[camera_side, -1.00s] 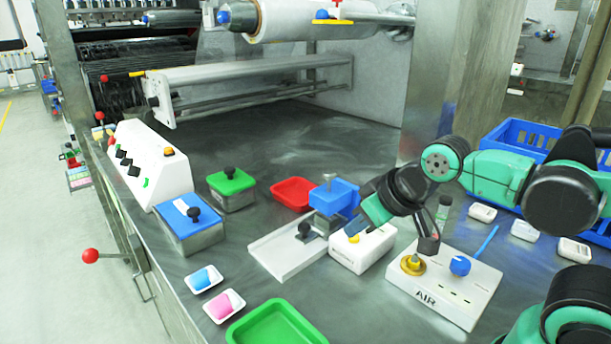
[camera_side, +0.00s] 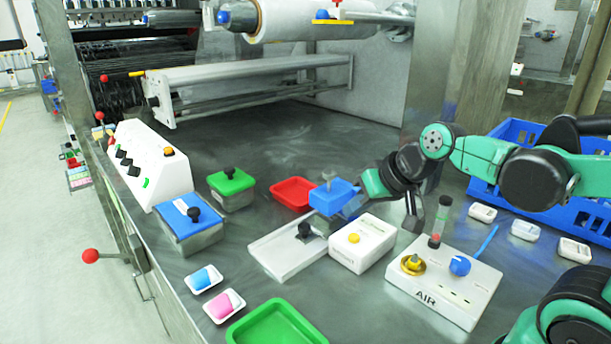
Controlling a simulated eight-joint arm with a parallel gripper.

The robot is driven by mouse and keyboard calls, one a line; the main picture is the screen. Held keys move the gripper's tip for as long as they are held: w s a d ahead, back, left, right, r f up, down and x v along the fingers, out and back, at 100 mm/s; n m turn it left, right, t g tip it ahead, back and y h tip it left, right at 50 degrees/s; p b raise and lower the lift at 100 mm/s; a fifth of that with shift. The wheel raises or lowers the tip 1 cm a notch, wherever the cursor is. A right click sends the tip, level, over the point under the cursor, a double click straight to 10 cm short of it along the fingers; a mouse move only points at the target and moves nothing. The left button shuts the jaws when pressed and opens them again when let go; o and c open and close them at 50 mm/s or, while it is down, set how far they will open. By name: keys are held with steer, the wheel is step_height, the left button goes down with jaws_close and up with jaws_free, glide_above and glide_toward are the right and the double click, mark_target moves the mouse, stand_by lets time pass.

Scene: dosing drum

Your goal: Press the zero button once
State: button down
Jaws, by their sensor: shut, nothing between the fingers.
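The zero button appears to be the round yellow button (camera_side: 353,238) on top of a white box (camera_side: 364,250) at the middle right of the bench. No label by the button is readable. My gripper (camera_side: 348,210) is shut and empty. It is above and slightly behind the button in the picture, apart from it, and overlaps the lower right of the blue hopper (camera_side: 333,194). Its fingertips are small and partly blend with the hopper. The button is fully in view.
A white tray (camera_side: 283,262) with a black knob (camera_side: 304,230) lies left of the box. A white AIR panel (camera_side: 458,290) with a brass knob and blue dial stands right. A green tray (camera_side: 277,325) lies in front.

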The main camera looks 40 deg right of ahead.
mark_target(358, 238)
steer(key=w+d+r+m+t, duration=0.1)
steer(key=w+d+m, duration=0.2)
steer(key=d+m, duration=0.1)
steer(key=shift+d+r+m+t, duration=0.15)
steer(key=shift+d+m+t, duration=0.2)
steer(key=shift+d, duration=0.5)
steer(key=shift+f, duration=4.4)
steer(key=shift+f, duration=0.2)
steer(key=shift+f, duration=0.25)
steer(key=shift+r, duration=0.2)
steer(key=shift+r, duration=0.25)
